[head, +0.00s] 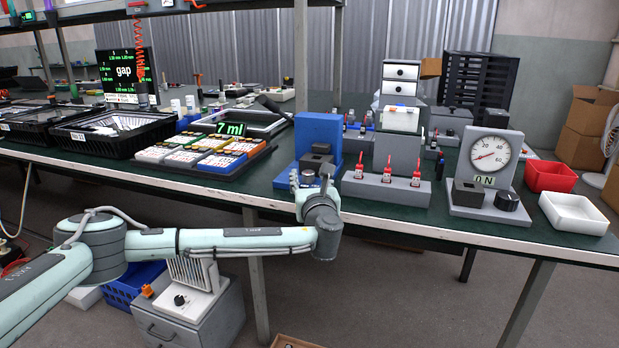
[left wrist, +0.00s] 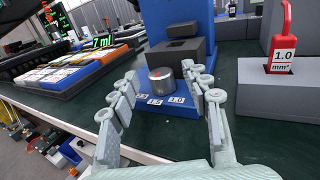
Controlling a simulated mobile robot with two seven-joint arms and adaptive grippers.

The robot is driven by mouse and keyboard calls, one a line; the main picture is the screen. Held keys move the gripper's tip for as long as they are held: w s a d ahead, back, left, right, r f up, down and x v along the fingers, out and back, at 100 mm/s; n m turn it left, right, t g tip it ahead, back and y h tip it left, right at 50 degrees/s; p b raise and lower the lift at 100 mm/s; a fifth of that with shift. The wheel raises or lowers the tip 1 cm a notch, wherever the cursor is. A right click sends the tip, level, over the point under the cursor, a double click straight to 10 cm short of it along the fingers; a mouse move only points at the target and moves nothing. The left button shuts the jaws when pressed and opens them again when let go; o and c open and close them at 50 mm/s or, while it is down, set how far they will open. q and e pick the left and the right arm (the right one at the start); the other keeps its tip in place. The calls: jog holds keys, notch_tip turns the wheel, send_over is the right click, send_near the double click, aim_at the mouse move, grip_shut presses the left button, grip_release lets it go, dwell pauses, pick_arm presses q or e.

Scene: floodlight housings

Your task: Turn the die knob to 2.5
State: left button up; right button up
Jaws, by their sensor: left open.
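In the head view the blue stand (head: 318,132) is at the table's front edge, with the knob (head: 308,176) partly behind my gripper. My left gripper (head: 312,180) is open, its fingers on either side in front of the knob with gaps visible in the left wrist view (left wrist: 158,92).
A grey stand with red-handled tools (head: 387,178) is just right of the blue stand. Farther right are a dial gauge (head: 490,153) and a white bin (head: 573,213). Trays of coloured boxes (head: 205,150) lie to the left. Green tabletop shows between.

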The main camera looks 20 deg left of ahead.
pick_arm(q)
jog(key=shift+w+a, duration=0.1)
jog(key=shift+w, duration=0.15)
jog(key=shift+c, duration=0.3)
grip_shut()
